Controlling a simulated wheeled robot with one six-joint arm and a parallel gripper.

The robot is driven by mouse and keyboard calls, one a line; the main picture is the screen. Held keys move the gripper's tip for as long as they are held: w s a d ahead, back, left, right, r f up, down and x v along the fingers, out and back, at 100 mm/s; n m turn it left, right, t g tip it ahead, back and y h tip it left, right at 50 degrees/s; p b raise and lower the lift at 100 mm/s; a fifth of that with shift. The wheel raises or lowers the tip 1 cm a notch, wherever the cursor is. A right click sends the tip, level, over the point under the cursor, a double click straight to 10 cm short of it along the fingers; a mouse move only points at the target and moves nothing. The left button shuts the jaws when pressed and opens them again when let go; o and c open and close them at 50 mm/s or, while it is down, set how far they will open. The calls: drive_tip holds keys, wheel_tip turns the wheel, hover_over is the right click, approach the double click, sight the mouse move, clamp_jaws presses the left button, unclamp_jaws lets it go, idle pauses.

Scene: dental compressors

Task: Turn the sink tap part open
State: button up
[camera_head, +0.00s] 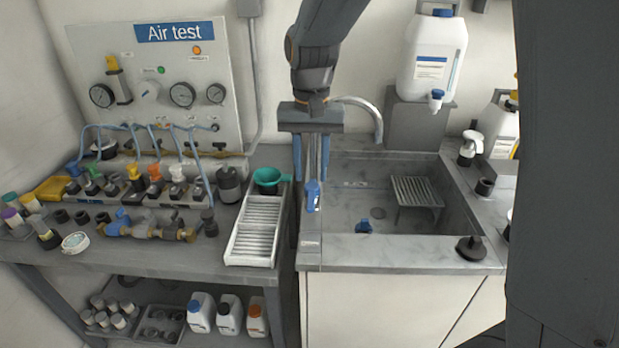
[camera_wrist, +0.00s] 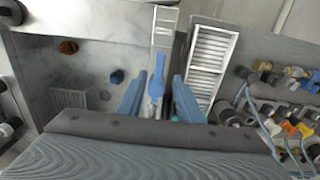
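The sink tap has a curved metal spout (camera_head: 372,112) that rises behind my gripper and bends over the basin. Its blue lever (camera_head: 312,197) shows just below my gripper (camera_head: 311,178) in the head view, pointing toward the front. In the wrist view the blue lever (camera_wrist: 157,72) lies between the two blue-grey fingers of my gripper (camera_wrist: 158,80), with a gap on each side. The gripper is open and points down. The tap's base is largely hidden behind the gripper in the head view. I cannot tell how far the fingers reach down beside the lever.
The basin (camera_head: 345,225) holds a small rack (camera_head: 417,192) and a blue item (camera_head: 363,227). A ribbed tray (camera_head: 256,232) and a green funnel (camera_head: 268,178) stand close on the left. A white jug (camera_head: 431,58) stands behind the sink. A black knob (camera_head: 470,248) sits at the right rim.

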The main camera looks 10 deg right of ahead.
sight(311, 201)
wheel_tip(311, 201, down, 7)
drive_tip(key=shift+f+p, duration=0.2)
drive_tip(key=shift+p, duration=0.45)
clamp_jaws()
